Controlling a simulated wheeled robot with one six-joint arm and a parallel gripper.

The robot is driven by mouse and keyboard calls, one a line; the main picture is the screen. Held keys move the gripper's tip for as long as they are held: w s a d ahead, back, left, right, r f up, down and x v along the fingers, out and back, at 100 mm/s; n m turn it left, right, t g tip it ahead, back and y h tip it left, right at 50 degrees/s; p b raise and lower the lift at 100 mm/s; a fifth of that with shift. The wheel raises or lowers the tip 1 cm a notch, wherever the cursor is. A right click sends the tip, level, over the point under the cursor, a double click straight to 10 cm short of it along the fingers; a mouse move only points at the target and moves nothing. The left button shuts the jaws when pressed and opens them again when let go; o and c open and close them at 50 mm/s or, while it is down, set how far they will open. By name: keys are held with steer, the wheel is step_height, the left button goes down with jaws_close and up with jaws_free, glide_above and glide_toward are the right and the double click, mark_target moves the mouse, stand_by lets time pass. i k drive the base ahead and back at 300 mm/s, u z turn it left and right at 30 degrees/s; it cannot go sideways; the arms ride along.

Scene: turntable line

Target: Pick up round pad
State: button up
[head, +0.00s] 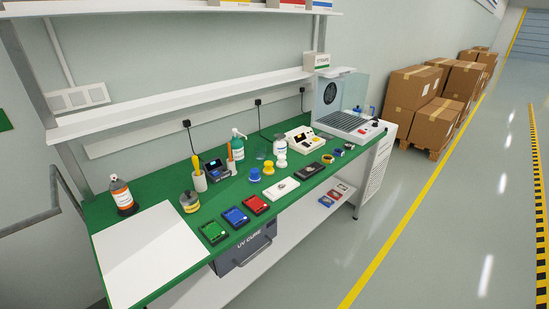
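No thing in the head view can be surely told as the round pad; the small round items are too small to identify. My gripper is not in view.
Green, blue and red cases (236,216) lie along the front edge. A white sheet (150,250) covers the left end. Bottles, a tool cup (199,180) and a white device (304,139) stand behind. A fan unit (335,98) is at the right end. The floor (440,230) in front is clear.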

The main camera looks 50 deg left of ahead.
mark_target(269, 170)
steer(key=u, duration=0.45)
steer(key=i, duration=1.7)
steer(key=u, duration=1.95)
steer(key=i, duration=1.2)
steer(key=u, duration=1.05)
